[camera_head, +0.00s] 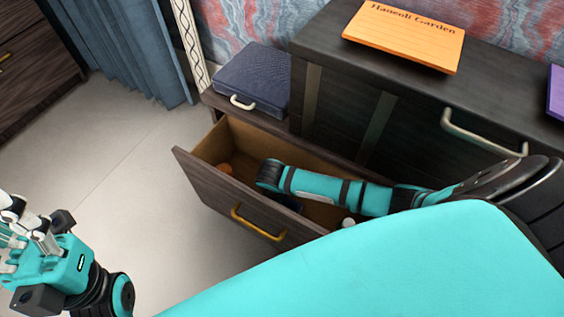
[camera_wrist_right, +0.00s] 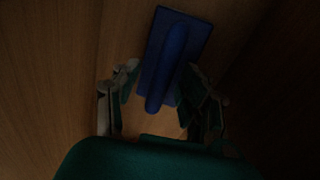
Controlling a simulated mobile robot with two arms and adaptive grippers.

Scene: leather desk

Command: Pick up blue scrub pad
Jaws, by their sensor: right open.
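The blue scrub pad (camera_wrist_right: 193,38) lies on the wooden drawer floor in the dark right wrist view, with a raised rounded handle running along its top. My right gripper (camera_wrist_right: 160,97) is open, with one finger on each side of the handle's near end. I cannot tell whether the fingers touch it. In the head view my right arm reaches down into the open drawer (camera_head: 206,188), which hides its gripper. A dark blue bit of the pad (camera_head: 293,206) seems to show just below the arm. My left gripper (camera_head: 22,228) is at the lower left, away from the drawer; its finger opening is unclear.
An orange object (camera_head: 225,168) and a small white object (camera_head: 348,222) are also in the drawer. The drawer walls stand close around my right arm. A dark blue case (camera_head: 252,78) and an orange sign (camera_head: 405,36) rest on the furniture behind. The floor at left is clear.

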